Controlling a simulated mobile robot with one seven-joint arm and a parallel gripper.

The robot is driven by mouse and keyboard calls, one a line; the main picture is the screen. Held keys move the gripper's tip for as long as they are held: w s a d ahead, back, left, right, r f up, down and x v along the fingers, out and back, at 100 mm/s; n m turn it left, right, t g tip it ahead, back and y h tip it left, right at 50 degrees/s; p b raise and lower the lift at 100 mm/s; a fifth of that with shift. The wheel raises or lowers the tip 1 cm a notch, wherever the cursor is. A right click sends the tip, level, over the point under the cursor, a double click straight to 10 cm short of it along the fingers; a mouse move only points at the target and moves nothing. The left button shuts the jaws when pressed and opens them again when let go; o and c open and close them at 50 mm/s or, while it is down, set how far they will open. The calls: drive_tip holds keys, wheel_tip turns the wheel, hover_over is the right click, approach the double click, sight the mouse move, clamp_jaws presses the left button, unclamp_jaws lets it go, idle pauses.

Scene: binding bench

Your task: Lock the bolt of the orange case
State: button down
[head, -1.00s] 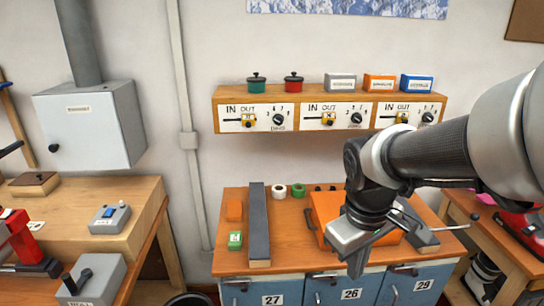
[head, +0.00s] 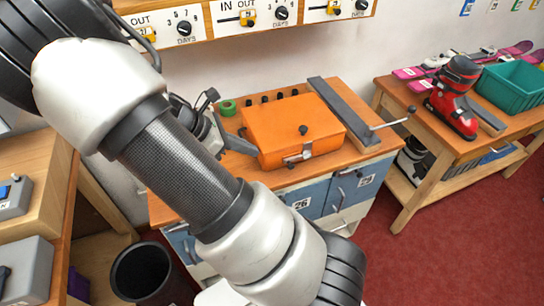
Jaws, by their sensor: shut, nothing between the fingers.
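The orange case (head: 285,122) sits on the wooden bench with its lid down and a black knob on the lid. A small silver bolt (head: 298,156) is on its front face; whether it is drawn or thrown is too small to tell. My gripper (head: 252,149) is shut and empty, low at the left side of the case. Its dark fingers point toward the case's front left corner; I cannot tell whether they touch it. My arm hides the left part of the bench.
A grey bar (head: 340,108) and a metal lever with a black knob (head: 392,119) lie right of the case. A green roll (head: 228,107) stands behind it at left. A side table with a red boot (head: 455,97) is at right. Red floor in front is open.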

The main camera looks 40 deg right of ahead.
drive_tip(key=shift+s, duration=0.1)
approach(294, 159)
drive_tip(key=f, duration=0.1)
drive_tip(key=s+d+f, duration=0.1)
drive_tip(key=f, duration=0.1)
drive_tip(key=s+f, duration=0.1)
drive_tip(key=shift+s+d+f, duration=0.15)
drive_tip(key=shift+s, duration=0.1)
idle(0.4)
drive_tip(key=d, duration=0.2)
drive_tip(key=s+d, duration=0.1)
drive_tip(key=d, duration=0.1)
drive_tip(key=shift+a, duration=0.1)
